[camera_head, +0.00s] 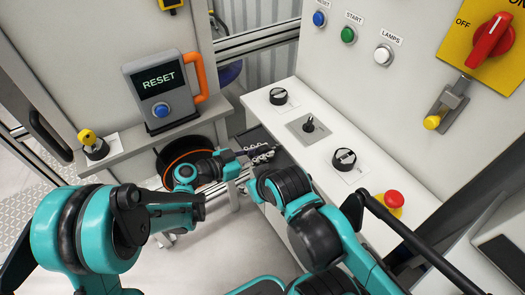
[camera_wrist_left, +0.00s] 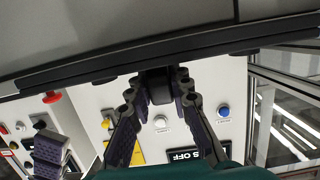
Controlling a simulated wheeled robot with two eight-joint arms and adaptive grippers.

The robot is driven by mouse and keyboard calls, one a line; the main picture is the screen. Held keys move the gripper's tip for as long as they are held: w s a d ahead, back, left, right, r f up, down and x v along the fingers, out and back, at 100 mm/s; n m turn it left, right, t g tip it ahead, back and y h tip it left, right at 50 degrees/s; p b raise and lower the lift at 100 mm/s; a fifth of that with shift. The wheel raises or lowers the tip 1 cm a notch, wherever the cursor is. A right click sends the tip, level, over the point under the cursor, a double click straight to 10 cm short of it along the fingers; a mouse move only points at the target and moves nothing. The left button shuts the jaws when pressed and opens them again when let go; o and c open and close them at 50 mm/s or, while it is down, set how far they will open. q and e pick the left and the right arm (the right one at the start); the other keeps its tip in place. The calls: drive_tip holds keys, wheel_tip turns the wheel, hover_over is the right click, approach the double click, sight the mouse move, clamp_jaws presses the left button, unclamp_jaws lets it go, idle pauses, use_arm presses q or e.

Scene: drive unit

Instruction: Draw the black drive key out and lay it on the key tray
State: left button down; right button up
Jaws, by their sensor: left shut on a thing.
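My left gripper (camera_head: 264,151) reaches in beside the left edge of the white console. In the left wrist view its two padded fingers (camera_wrist_left: 157,95) close on a dark block, which I take to be the black drive key (camera_wrist_left: 157,88). That block lies against a dark bar and grey surface; I cannot tell whether it is still seated. In the head view the key is too small to make out. Dark pads, apparently of my right gripper (camera_wrist_left: 47,150), show at the left of the wrist view; their gap is unclear. I cannot identify the key tray.
The white console (camera_head: 385,185) carries a black knob (camera_head: 278,96), a small black upright control (camera_head: 309,124), a second knob (camera_head: 344,159) and a red stop button (camera_head: 393,198). A grey RESET box (camera_head: 150,75) stands on the left shelf. My right arm crosses the console's front.

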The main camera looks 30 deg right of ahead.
use_arm(q)
drive_tip(key=c, duration=1.3)
unclamp_jaws()
drive_tip(key=v, duration=1.2)
drive_tip(key=s+a+n+t+y, duration=0.2)
drive_tip(key=a+n+y, duration=0.3)
drive_tip(key=a, duration=0.5)
drive_tip(key=s+a+n+t+y, duration=0.2)
drive_tip(key=s+a+n+y, duration=0.2)
drive_tip(key=a, duration=0.7)
drive_tip(key=s+a+n+t+y, duration=0.2)
drive_tip(key=a+n+y, duration=0.4)
drive_tip(key=a, duration=0.5)
drive_tip(key=shift+s+r+n+y, duration=0.3)
drive_tip(key=shift+s+n, duration=0.6)
drive_tip(key=shift+n, duration=0.2)
